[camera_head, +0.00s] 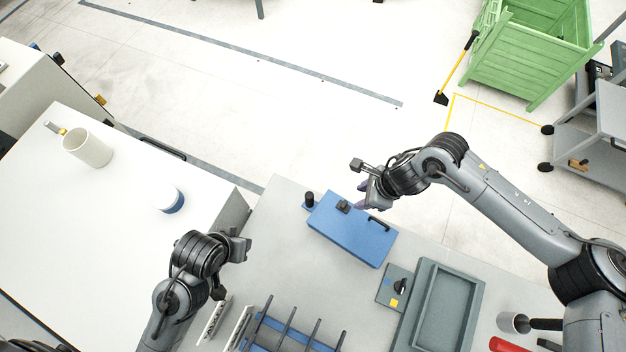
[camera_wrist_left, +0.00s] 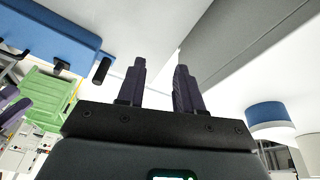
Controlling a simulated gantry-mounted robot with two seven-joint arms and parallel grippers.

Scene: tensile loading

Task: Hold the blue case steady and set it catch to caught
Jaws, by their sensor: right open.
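The blue case (camera_head: 345,236) lies on the grey bench, with a dark catch (camera_head: 343,206) near its far left end and a black handle (camera_head: 379,223) near its right end. Its blue side also shows at upper left in the left wrist view (camera_wrist_left: 45,32). My right gripper (camera_head: 363,200) is open at the case's far edge, close to the catch; I cannot tell whether it touches. My left gripper (camera_head: 243,247) is left of the case and apart from it. In the left wrist view its two fingers (camera_wrist_left: 160,85) are apart with nothing between them.
A black knob (camera_head: 309,200) stands by the case's left end. A switch box (camera_head: 394,287) and grey tray (camera_head: 440,305) are to the right, and a rack with dark rods (camera_head: 290,328) in front. A white-and-blue cylinder (camera_head: 170,200) and beige cup (camera_head: 88,148) stand on the left table.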

